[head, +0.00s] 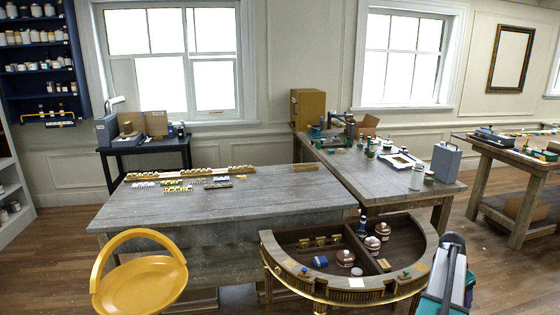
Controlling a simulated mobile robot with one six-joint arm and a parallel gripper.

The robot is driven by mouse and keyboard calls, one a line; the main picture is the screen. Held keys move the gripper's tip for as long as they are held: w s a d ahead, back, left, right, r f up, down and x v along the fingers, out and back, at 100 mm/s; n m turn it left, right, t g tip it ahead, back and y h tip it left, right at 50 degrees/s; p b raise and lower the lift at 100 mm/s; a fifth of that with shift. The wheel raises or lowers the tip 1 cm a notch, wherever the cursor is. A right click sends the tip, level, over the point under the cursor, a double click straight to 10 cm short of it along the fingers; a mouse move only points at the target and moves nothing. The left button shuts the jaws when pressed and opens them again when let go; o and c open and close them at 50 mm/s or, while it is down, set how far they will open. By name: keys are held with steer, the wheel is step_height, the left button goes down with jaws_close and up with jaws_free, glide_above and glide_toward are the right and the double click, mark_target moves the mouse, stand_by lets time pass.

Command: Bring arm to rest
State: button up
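My gripper is not in view, so I cannot see whether it holds anything. The half-round gilt console (267,240) stands at the bottom middle, in front of the long grey worktable (240,210). Its open top shows dark compartments with a divider. Inside are several round brown-and-white jars (345,258), a blue item (320,262) and a row of small gilt pieces. A dark blue bottle (362,222) stands at the console's back edge. Small coloured pieces sit along its front rim.
A yellow round-backed chair (140,285) stands at the lower left. A second bench (435,187) holds a grey canister (449,162) and many small items. Another table (480,150) stands at the right. Blue shelves (38,50) line the left wall. Wooden floor shows between the tables.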

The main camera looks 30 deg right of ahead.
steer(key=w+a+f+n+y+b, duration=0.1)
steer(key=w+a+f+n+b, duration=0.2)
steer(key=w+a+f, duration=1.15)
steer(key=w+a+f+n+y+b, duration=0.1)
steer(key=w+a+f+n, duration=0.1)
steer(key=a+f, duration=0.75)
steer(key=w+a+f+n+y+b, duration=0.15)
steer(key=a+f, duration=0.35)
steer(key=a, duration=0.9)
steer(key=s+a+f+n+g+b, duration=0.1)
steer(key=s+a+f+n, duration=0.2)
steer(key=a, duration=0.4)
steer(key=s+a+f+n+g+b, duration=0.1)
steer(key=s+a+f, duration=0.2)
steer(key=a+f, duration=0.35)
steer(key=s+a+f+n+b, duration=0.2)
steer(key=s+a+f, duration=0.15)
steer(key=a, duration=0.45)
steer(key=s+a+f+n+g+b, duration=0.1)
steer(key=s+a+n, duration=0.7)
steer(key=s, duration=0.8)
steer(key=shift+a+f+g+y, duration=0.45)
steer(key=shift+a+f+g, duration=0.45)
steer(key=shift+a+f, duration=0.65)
